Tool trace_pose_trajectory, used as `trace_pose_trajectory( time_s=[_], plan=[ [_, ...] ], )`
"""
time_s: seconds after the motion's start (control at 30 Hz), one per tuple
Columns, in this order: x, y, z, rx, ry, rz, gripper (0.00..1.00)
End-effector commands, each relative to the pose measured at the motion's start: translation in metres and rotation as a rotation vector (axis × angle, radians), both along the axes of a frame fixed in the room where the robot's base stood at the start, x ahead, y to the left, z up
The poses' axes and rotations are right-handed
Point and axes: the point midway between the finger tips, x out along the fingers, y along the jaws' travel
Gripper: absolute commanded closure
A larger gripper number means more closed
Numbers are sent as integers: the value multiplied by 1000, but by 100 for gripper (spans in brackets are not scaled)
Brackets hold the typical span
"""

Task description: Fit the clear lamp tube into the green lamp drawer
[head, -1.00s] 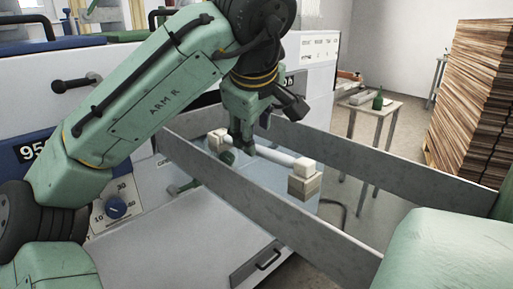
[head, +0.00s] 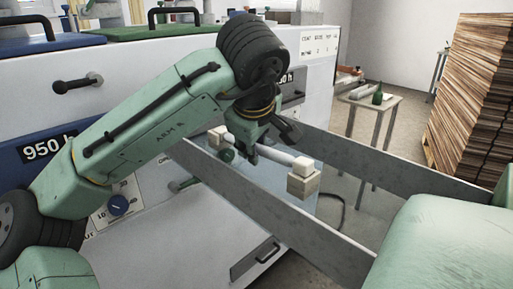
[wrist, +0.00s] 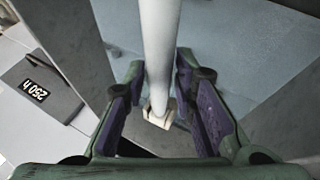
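The lamp tube (head: 279,157) is a pale white rod lying level, with a cream block at each end; the near end sits on a stacked cream support (head: 303,182). My gripper (head: 248,152) is low over the tube's middle. In the wrist view, the tube (wrist: 160,45) runs between the spread, purple-lined fingers of my gripper (wrist: 163,108), with gaps on both sides. A green panel with a black handle (head: 140,33) is on top of the machine; I cannot tell whether it is the green lamp drawer.
Two grey rails (head: 400,172) flank the tube. A blue panel (head: 50,45) lies left of the green one. The white machine front (head: 195,225) stands behind. A small table (head: 372,108) with a green bottle and a wood stack (head: 472,95) stand right.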

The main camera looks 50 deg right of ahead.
Motion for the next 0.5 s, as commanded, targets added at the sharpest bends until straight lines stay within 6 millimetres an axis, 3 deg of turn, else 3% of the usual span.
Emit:
trace_pose_trajectory(
  time_s=[0.33,0.5],
  plan=[
    [0,0,0,0,0,0,100],
    [0,0,0,0,0,0,100]
  ],
)
